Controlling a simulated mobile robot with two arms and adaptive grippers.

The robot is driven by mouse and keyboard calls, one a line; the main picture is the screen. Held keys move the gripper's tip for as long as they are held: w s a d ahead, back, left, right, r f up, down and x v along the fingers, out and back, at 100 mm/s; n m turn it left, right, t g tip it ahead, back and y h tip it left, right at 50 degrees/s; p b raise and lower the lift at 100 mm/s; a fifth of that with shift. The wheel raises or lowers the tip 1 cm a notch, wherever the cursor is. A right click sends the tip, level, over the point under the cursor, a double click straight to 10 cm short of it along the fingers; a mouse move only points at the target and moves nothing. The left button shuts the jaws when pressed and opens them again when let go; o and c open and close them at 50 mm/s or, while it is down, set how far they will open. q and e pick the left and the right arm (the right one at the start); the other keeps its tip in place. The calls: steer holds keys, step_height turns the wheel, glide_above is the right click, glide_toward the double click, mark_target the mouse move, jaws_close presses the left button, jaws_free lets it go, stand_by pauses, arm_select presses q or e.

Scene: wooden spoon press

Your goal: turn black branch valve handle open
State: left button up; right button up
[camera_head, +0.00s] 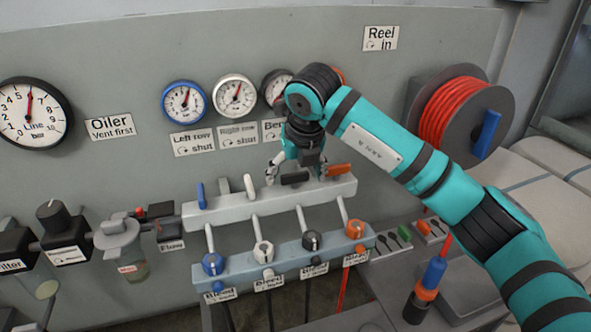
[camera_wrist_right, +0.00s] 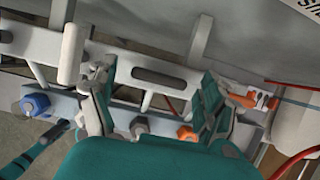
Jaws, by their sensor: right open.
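The black branch valve handle (camera_head: 295,178) lies crosswise, along the top of the pale upper manifold (camera_head: 225,208). In the right wrist view the black handle (camera_wrist_right: 166,79) shows as a dark bar between the fingers. My right gripper (camera_head: 297,168) is open above and around the handle, its fingers pointing down. In the wrist view the right gripper (camera_wrist_right: 155,108) has one finger on each side of the bar. I cannot tell whether a finger touches it. My left gripper is not in view.
Blue (camera_head: 201,196) and white (camera_head: 250,187) handles stand upright to the left. An orange handle (camera_head: 338,170) lies crosswise close to my right finger. A lower manifold (camera_head: 185,276) carries several coloured knobs. Gauges (camera_head: 235,94) are on the wall behind. A red hose reel (camera_head: 455,112) is at right.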

steer(key=c, duration=1.2)
